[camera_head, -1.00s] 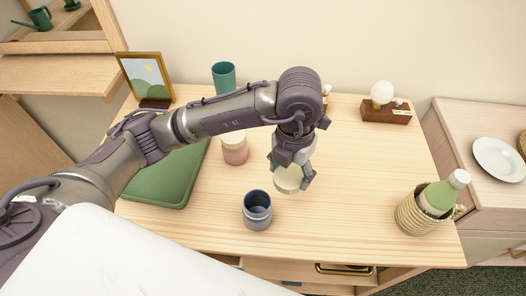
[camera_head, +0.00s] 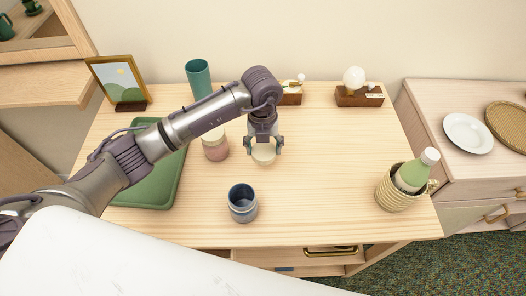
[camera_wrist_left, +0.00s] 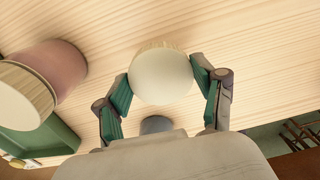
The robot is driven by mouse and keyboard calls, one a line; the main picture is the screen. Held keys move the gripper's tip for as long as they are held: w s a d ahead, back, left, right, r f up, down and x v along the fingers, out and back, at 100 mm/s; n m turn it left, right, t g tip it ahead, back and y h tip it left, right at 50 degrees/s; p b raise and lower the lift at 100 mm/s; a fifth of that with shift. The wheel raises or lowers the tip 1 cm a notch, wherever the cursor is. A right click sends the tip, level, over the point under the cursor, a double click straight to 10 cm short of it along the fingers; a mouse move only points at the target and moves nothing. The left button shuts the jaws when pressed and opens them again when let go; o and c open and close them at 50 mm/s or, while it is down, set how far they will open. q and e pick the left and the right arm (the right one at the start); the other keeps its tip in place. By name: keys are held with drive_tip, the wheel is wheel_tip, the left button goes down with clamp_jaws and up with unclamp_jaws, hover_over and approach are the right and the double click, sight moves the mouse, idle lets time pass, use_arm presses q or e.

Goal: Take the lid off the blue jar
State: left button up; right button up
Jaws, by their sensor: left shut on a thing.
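The blue jar (camera_head: 243,211) stands upright and open near the front of the desk, its dark inside showing. Its lid is a round cream disc (camera_head: 263,155), held by my left gripper (camera_head: 264,146) behind the jar, apart from it. In the left wrist view the lid (camera_wrist_left: 161,76) sits between the two fingers of the left gripper (camera_wrist_left: 163,82), and part of the blue jar (camera_wrist_left: 156,124) shows below it. I cannot tell whether the lid touches the desk. My right gripper is not in view.
A pink jar with a cream lid (camera_head: 216,149) stands left of the gripper. A green tray (camera_head: 150,190), teal cup (camera_head: 198,80) and picture frame (camera_head: 118,82) are further left. A basket with a bottle (camera_head: 396,193) stands at the right. The desk's middle right is clear.

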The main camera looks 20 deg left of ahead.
sight(263, 148)
use_arm(q)
wheel_tip(263, 148, down, 4)
drive_tip(key=shift+w+r+p, duration=0.15)
drive_tip(key=shift+p, duration=0.4)
drive_tip(key=shift+f, duration=0.2)
drive_tip(key=shift+f, duration=0.1)
drive_tip(key=shift+f, duration=0.15)
drive_tip(key=o, duration=1.3)
